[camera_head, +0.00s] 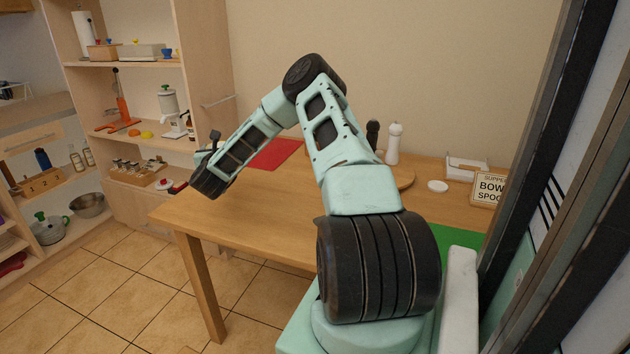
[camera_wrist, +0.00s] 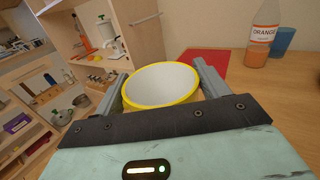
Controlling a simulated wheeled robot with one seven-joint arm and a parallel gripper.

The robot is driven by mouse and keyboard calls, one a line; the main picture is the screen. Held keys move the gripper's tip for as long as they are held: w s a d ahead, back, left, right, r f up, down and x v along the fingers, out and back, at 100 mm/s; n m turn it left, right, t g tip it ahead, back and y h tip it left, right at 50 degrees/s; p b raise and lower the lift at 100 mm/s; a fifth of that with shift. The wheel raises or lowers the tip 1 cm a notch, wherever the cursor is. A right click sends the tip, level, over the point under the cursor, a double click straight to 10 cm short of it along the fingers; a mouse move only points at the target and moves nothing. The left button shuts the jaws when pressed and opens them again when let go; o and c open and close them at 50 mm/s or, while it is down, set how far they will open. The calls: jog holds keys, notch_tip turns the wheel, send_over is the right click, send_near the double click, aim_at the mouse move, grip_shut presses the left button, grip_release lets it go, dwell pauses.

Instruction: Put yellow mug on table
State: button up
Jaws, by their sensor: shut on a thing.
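The yellow mug (camera_wrist: 162,86) shows in the wrist view with a yellow rim and a pale inside. It sits between the two fingers of my gripper (camera_wrist: 162,88), which is shut on it. The mug's lower part is hidden by my gripper. In the head view my arm reaches left, and the mug is not clearly visible there. The wooden table (camera_head: 265,215) stands in the middle of the head view. My gripper end is at the table's left side; its height above the table is hard to tell. The table also shows at the right in the wrist view (camera_wrist: 285,100).
A red mat (camera_head: 272,154) lies on the table's far left part. An orange bottle (camera_wrist: 262,35) and a blue cup (camera_wrist: 282,40) stand on the table. A white shaker (camera_head: 393,144) and a sign (camera_head: 488,188) are further right. Shelves (camera_head: 125,60) stand left. The table's near left is clear.

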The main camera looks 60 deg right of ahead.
jog(key=shift+f+p, duration=0.4)
jog(key=shift+f, duration=4.5)
jog(key=shift+f, duration=0.1)
jog(key=o, duration=1.2)
jog(key=shift+f, duration=0.1)
jog(key=shift+c, duration=0.2)
